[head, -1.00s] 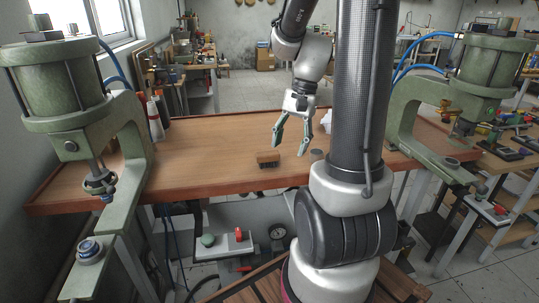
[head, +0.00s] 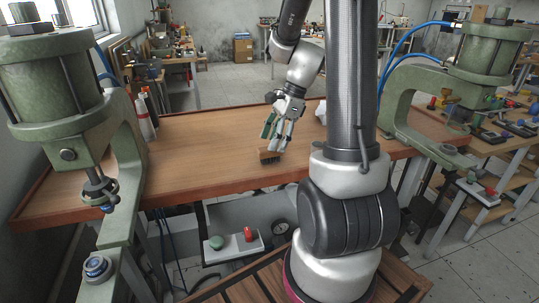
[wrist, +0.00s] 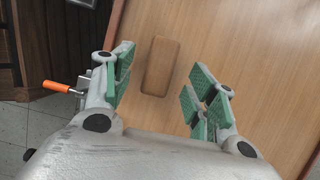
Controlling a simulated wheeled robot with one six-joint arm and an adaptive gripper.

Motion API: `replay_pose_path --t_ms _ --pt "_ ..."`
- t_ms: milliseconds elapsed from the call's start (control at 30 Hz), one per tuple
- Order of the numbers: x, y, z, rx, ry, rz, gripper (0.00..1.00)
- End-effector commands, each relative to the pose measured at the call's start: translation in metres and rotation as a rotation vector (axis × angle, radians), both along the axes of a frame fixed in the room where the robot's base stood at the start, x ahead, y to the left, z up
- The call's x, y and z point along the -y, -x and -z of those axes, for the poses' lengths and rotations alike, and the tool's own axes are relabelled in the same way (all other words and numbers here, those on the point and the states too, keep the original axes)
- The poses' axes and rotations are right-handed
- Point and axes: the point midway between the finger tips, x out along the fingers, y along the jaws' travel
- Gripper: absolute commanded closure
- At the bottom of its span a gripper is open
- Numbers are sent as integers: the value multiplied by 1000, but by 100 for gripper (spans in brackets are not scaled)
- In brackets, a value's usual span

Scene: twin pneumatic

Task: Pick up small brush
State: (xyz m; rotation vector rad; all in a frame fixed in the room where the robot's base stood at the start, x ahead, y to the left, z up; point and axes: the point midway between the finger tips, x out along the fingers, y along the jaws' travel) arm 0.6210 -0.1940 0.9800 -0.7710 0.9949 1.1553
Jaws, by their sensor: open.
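The small brush (head: 268,156) stands on the wooden table near its front edge, brown block up and dark bristles down. In the wrist view the brush (wrist: 161,66) shows from above as a brown rounded block, ahead of and between the fingers, a little nearer the left one. My gripper (head: 274,142) is open and empty, just above and behind the brush in the head view. Its green finger pads also show in the wrist view (wrist: 160,90), spread wider than the brush. I cannot tell whether a finger touches the brush.
Green pneumatic presses stand at the left (head: 60,90) and right (head: 440,95) of the table (head: 200,150). White bottles (head: 145,118) stand by the left press. A white object (head: 321,112) lies behind my column. The table's left and middle are clear.

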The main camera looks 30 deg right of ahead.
Motion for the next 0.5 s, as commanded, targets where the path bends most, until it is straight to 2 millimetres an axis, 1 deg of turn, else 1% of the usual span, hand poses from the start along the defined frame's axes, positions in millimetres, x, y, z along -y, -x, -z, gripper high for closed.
replay_pose_path --t_ms 100,200,300,500 --pt "-8 -2 19 -4 -2 -3 43" --pt "-12 -3 30 -1 -1 -3 43" --pt "-14 -4 36 2 1 -2 43" --pt "-14 -4 36 3 1 -2 43"
